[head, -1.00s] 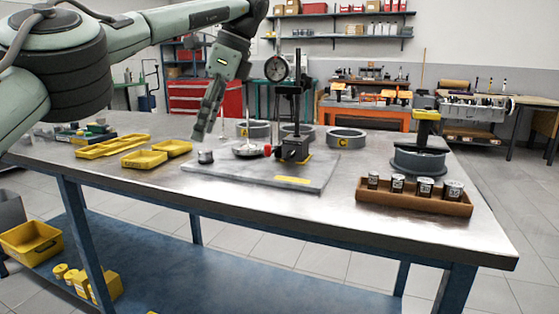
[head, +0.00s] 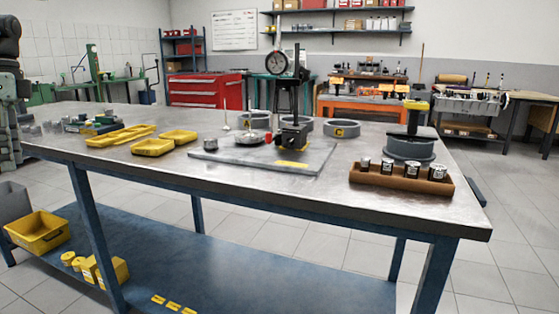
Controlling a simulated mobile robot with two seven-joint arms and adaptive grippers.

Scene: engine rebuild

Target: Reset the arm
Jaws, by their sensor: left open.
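My left gripper (head: 10,150) hangs at the far left edge of the head view, beside the left end of the workbench, partly cut off by the frame. It points down, its jaws are open, and nothing shows between them. It is well apart from the parts on the bench. My right gripper is not in view. The dial gauge stand (head: 290,95) stands upright on a grey plate (head: 225,161) at mid-bench. A small metal cylinder (head: 210,143) stands at the plate's left side.
The metal workbench (head: 260,190) holds yellow trays (head: 152,147), several grey rings including one marked C (head: 341,128), and a brown rack (head: 400,184) of small labelled cylinders. A dark round fixture with a yellow top (head: 409,148) stands behind the rack. The bench's front strip is clear.

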